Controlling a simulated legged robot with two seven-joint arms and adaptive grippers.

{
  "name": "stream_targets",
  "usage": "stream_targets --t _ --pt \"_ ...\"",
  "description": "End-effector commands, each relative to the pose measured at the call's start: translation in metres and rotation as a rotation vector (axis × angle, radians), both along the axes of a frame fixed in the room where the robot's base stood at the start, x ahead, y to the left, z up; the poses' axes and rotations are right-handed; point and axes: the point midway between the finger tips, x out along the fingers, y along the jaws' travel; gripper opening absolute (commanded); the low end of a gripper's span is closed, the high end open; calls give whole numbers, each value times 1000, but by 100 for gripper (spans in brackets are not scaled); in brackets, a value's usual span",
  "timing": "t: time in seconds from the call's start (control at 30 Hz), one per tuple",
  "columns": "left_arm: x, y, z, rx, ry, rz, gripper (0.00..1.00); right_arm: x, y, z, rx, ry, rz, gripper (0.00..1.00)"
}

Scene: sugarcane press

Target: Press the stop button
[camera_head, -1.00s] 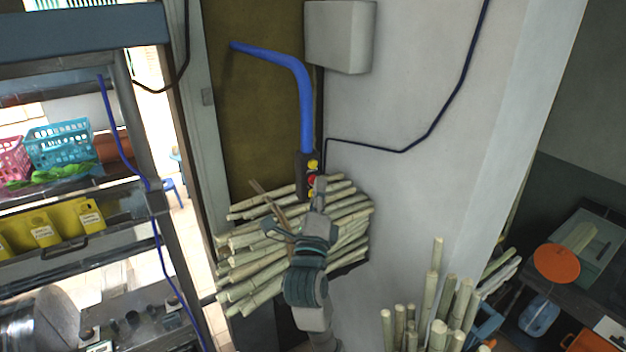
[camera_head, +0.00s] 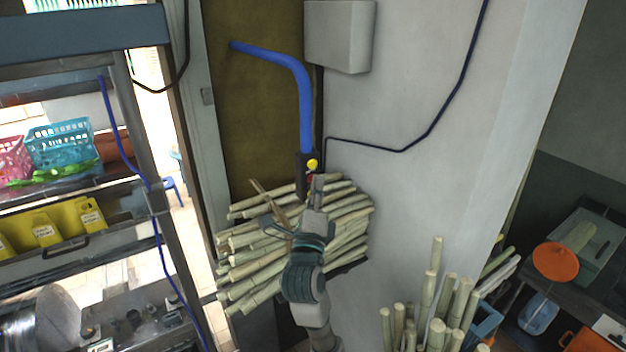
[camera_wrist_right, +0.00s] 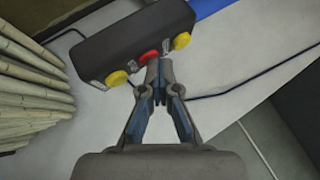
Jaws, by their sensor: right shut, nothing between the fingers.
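A dark control box (camera_head: 302,173) hangs at the end of a blue pipe in the head view. It has a yellow button (camera_head: 312,163) at its top; the red button is mostly hidden behind my right gripper. The right wrist view shows the box (camera_wrist_right: 130,38) with a red button (camera_wrist_right: 149,57) between two yellow buttons, one upper right (camera_wrist_right: 181,40) and one lower left (camera_wrist_right: 117,78). My right gripper (camera_head: 317,182) is shut and empty. Its fingertips (camera_wrist_right: 158,74) are right by the red button; I cannot tell whether they touch it. My left gripper is out of view.
A bundle of cane stalks (camera_head: 250,262) lies behind and below my right arm. More stalks (camera_head: 437,300) stand at the lower right. A blue pipe (camera_head: 304,100) runs above the box. A pale wall (camera_head: 430,190) is to the right, and a shelf with crates (camera_head: 62,145) to the left.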

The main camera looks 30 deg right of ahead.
Motion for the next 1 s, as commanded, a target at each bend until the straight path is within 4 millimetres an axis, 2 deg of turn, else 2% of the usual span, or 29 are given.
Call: stream_targets --t 0.27,0.6,1.0 --pt "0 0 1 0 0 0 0 -1 0 0 0 1 1 0" --pt "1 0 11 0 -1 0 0 -16 -1 0 -1 0 1 0" --pt "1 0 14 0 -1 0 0 -22 -1 0 0 0 0 0"
